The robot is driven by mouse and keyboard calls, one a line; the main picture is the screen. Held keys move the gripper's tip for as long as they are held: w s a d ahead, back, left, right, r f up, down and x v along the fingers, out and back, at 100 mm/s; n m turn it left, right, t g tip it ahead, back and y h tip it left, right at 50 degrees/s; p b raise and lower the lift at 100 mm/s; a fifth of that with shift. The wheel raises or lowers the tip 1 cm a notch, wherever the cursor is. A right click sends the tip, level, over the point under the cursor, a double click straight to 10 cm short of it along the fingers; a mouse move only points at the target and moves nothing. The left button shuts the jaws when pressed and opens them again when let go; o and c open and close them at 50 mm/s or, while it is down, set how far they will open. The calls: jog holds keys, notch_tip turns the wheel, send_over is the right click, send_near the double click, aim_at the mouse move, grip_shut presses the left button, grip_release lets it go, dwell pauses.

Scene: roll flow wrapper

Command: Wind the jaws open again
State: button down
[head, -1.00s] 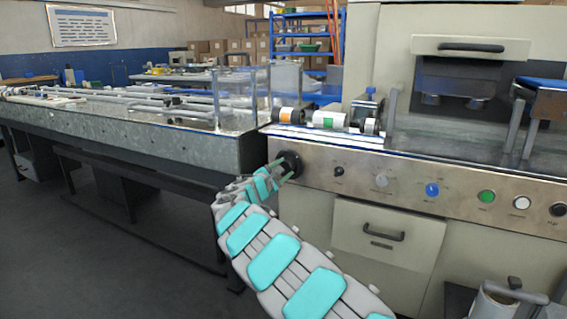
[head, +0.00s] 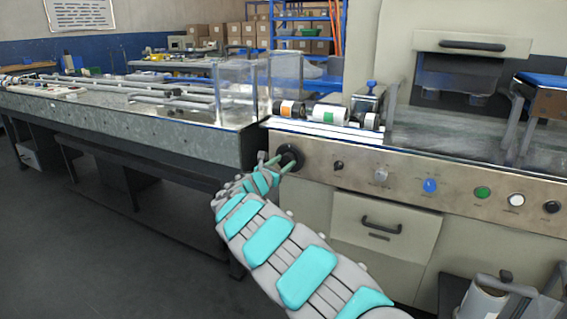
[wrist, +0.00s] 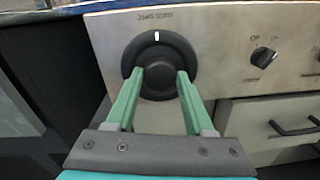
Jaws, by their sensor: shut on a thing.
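A large round black knob (wrist: 158,50) sits on the machine's metal front panel, with a white mark at its top pointing up. A small label is printed above it, too blurred to read surely. My gripper (wrist: 160,82) is shut on the knob, its two green fingers on either side of the lower rim. In the head view the knob (head: 291,158) is at the panel's left end, with my gripper (head: 270,164) reaching it from the left. A dark opening (head: 455,80) shows in the machine's upper part; I cannot make out jaws in it.
A drawer (head: 384,232) is below. A long grey bench (head: 120,125) stands left.

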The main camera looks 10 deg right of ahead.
jog(key=shift+f, duration=0.1)
dwell(0.4)
jog(key=shift+c, duration=1.4)
grip_release()
jog(key=b+v, duration=0.1)
jog(key=v, duration=0.6)
jog(key=shift+s+a, duration=0.25)
jog(key=shift+s, duration=0.05)
